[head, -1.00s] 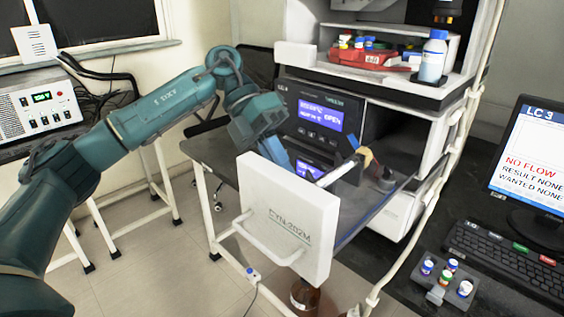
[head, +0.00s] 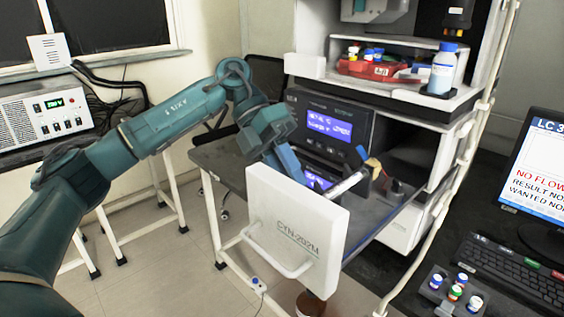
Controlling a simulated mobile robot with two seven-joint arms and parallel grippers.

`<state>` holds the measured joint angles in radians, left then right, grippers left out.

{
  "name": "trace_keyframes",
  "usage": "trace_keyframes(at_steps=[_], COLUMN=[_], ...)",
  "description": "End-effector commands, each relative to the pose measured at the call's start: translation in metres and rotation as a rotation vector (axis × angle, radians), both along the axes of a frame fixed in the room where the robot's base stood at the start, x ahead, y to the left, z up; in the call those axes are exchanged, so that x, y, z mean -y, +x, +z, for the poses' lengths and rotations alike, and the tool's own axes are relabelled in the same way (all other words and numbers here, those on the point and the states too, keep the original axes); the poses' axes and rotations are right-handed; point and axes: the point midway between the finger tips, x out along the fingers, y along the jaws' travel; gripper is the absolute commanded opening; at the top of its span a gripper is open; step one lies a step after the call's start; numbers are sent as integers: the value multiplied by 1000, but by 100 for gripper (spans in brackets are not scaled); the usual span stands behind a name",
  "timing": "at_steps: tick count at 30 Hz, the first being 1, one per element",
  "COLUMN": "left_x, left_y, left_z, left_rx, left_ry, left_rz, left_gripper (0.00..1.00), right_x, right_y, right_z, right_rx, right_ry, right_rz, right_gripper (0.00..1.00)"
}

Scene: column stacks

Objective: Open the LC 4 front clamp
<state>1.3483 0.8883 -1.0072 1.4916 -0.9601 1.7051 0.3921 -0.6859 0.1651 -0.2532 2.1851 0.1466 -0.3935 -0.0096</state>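The instrument module (head: 345,112) with a lit blue display stands behind an open drawer with a white front panel (head: 293,240) marked CYN-202M. A silver column (head: 348,183) lies slanted behind the panel, with a tan piece (head: 375,165) and a dark lever-like part (head: 362,153) at its far end. I cannot tell which part is the front clamp; the near end of the column is partly hidden by the panel. My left gripper (head: 288,162) reaches down behind the panel's top edge, left of the column. Its fingertips are hidden, so its opening does not show. My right gripper is not in view.
A blue-capped bottle (head: 441,72) and a red tray (head: 375,68) sit on the shelf above. A monitor (head: 536,170) reading LC 3, NO FLOW, a keyboard (head: 515,272) and a vial rack (head: 450,292) are at right. A white hose (head: 458,160) runs down the instrument's right side.

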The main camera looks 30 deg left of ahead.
Motion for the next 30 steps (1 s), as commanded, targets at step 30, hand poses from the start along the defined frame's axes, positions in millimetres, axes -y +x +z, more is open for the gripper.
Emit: trace_keyframes(at_steps=[30], left_x=[-88], left_y=[32], left_z=[92], left_rx=[2], left_ry=[-2], left_rz=[1], left_gripper=[26], right_x=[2], right_y=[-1], right_z=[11], right_rx=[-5], right_ry=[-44], right_rz=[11], right_gripper=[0])
